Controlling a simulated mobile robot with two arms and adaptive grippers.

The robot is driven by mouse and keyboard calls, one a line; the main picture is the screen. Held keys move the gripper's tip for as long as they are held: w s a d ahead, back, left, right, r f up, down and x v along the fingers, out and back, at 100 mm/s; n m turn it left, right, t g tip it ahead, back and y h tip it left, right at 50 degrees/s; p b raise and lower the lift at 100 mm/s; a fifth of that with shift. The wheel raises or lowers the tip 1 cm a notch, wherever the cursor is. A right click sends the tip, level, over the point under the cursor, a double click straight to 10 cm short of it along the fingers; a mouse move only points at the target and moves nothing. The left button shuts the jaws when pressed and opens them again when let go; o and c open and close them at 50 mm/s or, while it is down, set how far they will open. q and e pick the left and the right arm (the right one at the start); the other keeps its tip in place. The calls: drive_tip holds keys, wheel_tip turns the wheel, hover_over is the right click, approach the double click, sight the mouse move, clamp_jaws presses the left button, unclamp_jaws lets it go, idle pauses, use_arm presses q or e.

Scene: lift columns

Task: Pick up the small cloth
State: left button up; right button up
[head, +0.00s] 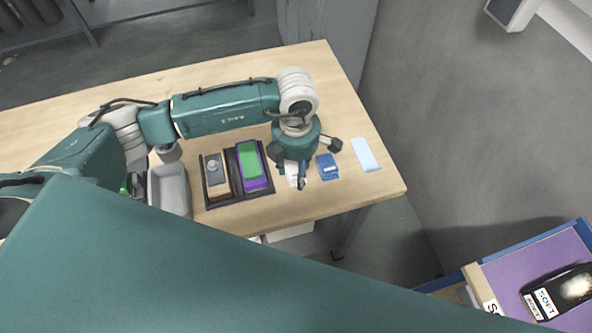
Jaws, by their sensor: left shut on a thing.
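My left gripper (293,177) points down over the right part of the wooden table, its fingers shut on a small white thing (292,168) that looks like the cloth. The gripper hides much of it, and I cannot tell whether it touches the table. A folded blue cloth (327,167) lies just right of the gripper. A flat light-blue piece (365,154) lies further right, near the table's right edge. My right gripper is not in view.
A black tray (238,198) left of the gripper holds a brown block (214,178) with a knob and a green-and-purple block (252,165). A grey bin (170,188) stands further left. The wooden table (350,105) is clear at its far right. A purple-surfaced stand (515,268) is at lower right.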

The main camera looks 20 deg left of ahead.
sight(296, 171)
use_arm(q)
wheel_tip(296, 171, up, 20)
drive_tip(key=b, duration=0.4)
drive_tip(key=shift+f, duration=0.2)
drive_tip(key=o, duration=0.5)
drive_tip(key=c, duration=0.4)
